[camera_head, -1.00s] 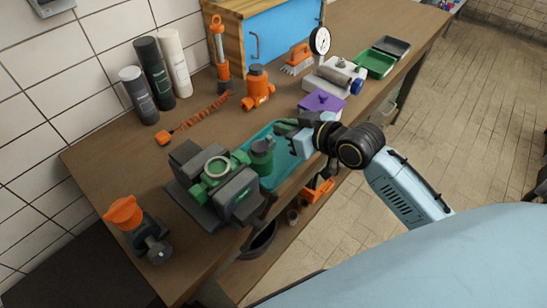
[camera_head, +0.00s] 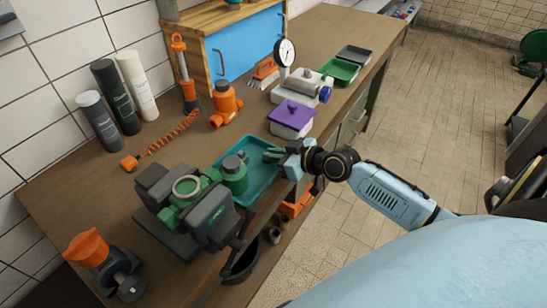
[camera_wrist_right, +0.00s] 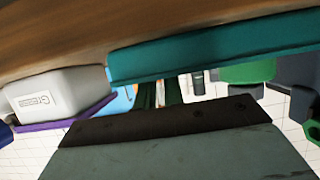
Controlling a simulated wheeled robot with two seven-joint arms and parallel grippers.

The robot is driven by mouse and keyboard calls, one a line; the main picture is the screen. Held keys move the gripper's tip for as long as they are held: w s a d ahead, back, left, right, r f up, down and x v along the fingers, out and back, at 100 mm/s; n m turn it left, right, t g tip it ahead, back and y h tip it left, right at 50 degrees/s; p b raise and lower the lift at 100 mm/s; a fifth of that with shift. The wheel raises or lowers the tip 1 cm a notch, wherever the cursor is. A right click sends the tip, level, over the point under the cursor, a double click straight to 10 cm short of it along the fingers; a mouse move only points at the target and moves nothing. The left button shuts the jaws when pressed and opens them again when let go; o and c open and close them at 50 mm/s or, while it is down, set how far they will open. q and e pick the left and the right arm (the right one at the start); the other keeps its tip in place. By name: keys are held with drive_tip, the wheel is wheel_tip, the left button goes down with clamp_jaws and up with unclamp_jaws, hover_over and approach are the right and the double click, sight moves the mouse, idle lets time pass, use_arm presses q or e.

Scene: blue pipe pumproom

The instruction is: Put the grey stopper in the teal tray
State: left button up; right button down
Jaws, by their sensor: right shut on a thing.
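The tray's teal edge also crosses the top of the right wrist view (camera_wrist_right: 215,48). My right gripper (camera_head: 272,154) is over the tray's far right part, its green fingers pointing left. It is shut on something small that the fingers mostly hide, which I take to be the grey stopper. The stopper's outline is not clear in either view. My left gripper is not in view.
A green and grey vise-like device (camera_head: 190,205) stands left of the tray. A purple-lidded box (camera_head: 291,118) stands behind it.

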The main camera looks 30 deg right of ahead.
drive_tip(key=shift+f, duration=0.2)
drive_tip(key=c, duration=2)
unclamp_jaws()
drive_tip(key=shift+f, duration=0.15)
drive_tip(key=o, duration=0.5)
drive_tip(key=shift+r, duration=0.2)
drive_tip(key=v, duration=1.2)
drive_tip(key=shift+p, duration=0.3)
drive_tip(key=shift+d, duration=0.1)
